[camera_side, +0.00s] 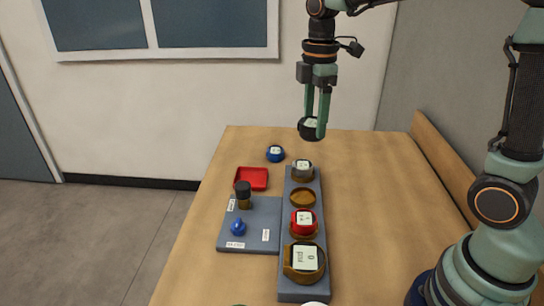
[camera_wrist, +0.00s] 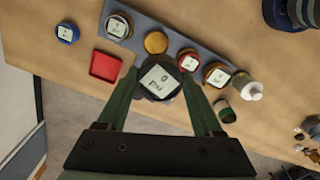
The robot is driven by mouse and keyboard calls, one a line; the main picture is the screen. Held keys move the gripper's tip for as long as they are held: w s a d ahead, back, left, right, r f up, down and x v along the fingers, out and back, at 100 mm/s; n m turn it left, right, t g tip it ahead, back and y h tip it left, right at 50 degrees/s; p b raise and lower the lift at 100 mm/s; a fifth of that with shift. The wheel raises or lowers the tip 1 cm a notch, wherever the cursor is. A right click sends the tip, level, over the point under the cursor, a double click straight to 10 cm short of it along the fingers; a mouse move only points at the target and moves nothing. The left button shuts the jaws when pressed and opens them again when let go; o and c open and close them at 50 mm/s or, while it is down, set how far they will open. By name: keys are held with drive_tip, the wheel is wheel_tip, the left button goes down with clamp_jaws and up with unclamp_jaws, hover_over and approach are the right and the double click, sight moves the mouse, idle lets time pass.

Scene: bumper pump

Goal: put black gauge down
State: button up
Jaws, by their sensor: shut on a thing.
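The black gauge (camera_side: 308,130) is held between the two green fingers of my gripper (camera_side: 316,120), in the air above the far part of the table in the side view. In the wrist view the black gauge (camera_wrist: 160,82) sits between the fingertips of my gripper (camera_wrist: 160,84), its pale face toward the camera. My gripper is shut on it. The face reads 0 with small lettering under it. The gauge is clear of the grey rack (camera_side: 289,282) in the side view.
The table's right side (camera_side: 375,190) is bare.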

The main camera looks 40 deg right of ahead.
drive_tip(key=s+f+m, duration=0.5)
drive_tip(key=f+m, duration=0.1)
drive_tip(key=m, duration=0.7)
drive_tip(key=s+d+r+m, duration=0.1)
drive_tip(key=d+r, duration=0.2)
drive_tip(key=d, duration=0.4)
wheel_tip(320, 180, down, 20)
drive_tip(key=shift+s+a+r, duration=0.1)
drive_tip(key=shift+a+r, duration=0.05)
drive_tip(key=o, duration=1.5)
